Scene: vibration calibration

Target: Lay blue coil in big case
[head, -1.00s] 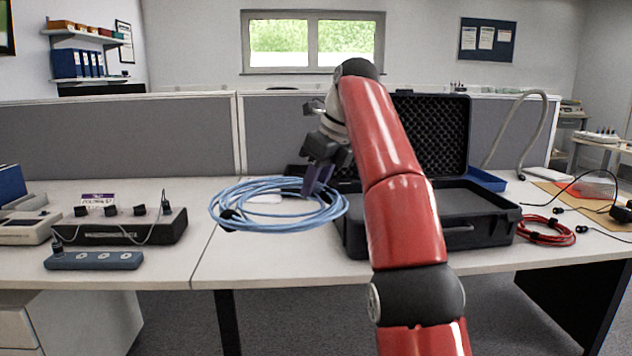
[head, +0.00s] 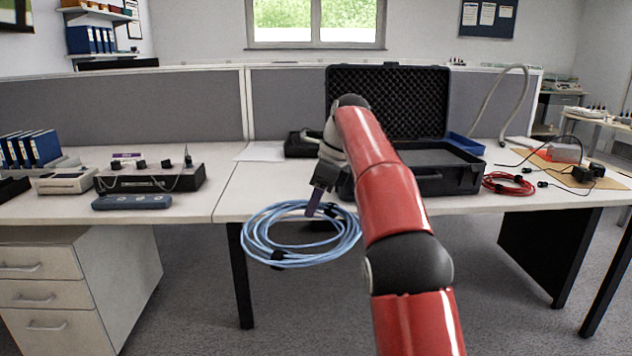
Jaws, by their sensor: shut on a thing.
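The blue coil (head: 262,252) is a loose ring of pale blue cable with black ties. My gripper (head: 314,205) points down and is shut on the coil's upper right part. The coil hangs in front of the desk's front edge, over the floor in this view. The big case (head: 462,181) is black and stands open on the desk, to the right of my gripper and farther back. Its raised lid (head: 390,98) is lined with dark foam. My red arm hides the left part of the case.
A smaller black case (head: 300,146) lies behind my gripper. A red coil (head: 508,184) lies right of the big case, near a black adapter (head: 583,174). A control box (head: 150,180) and a power strip (head: 131,202) are on the left. The desk (head: 232,192) is bare left of my gripper.

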